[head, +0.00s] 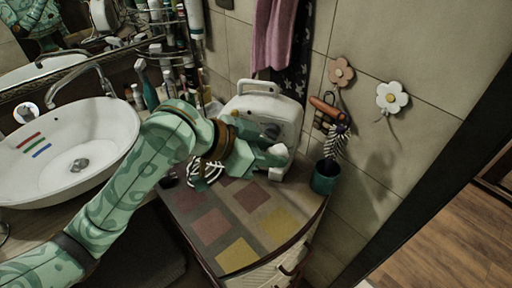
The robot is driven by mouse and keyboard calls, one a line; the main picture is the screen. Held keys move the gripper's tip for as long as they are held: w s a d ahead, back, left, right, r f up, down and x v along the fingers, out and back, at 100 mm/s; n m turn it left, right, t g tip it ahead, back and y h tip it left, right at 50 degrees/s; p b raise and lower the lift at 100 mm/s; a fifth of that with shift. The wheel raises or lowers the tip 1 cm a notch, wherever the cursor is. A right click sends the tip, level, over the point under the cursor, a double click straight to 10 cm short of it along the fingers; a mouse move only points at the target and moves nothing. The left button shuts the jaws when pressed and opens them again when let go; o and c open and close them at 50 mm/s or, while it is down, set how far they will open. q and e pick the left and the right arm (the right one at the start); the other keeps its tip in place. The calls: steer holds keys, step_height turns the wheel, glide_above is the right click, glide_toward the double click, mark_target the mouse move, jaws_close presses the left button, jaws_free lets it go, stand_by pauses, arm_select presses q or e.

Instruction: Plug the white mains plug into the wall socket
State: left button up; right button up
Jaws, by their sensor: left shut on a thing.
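My left arm comes in from the lower left and reaches over the cabinet top. My left gripper (272,158) is shut in front of the white appliance with a handle (262,108). What it holds, apparently the white mains plug, is mostly hidden by the fingers. I cannot make out a wall socket for certain; a small dark square fitting (225,4) sits on the wall at the top edge. My right gripper is not in view.
The cabinet top (210,228) has coloured squares and is clear at the front. A teal cup (325,177) with a brush stands at its right edge. A white basin (75,140) is at the left. Bottles crowd the back. Flower hooks (391,97) and towels (272,35) are on the wall.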

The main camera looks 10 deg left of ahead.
arm_select(q)
steer(key=shift+w+d+f, duration=0.15)
steer(key=shift+d+f, duration=0.05)
steer(key=shift+s+a+m+g+h, duration=0.25)
steer(key=shift+a+m+g+h, duration=0.15)
steer(key=shift+a+m+g, duration=0.65)
steer(key=shift+s+a+m+g+h, duration=0.25)
steer(key=shift+a+m+g+h, duration=0.25)
steer(key=shift+m+g, duration=0.85)
steer(key=shift+a, duration=0.1)
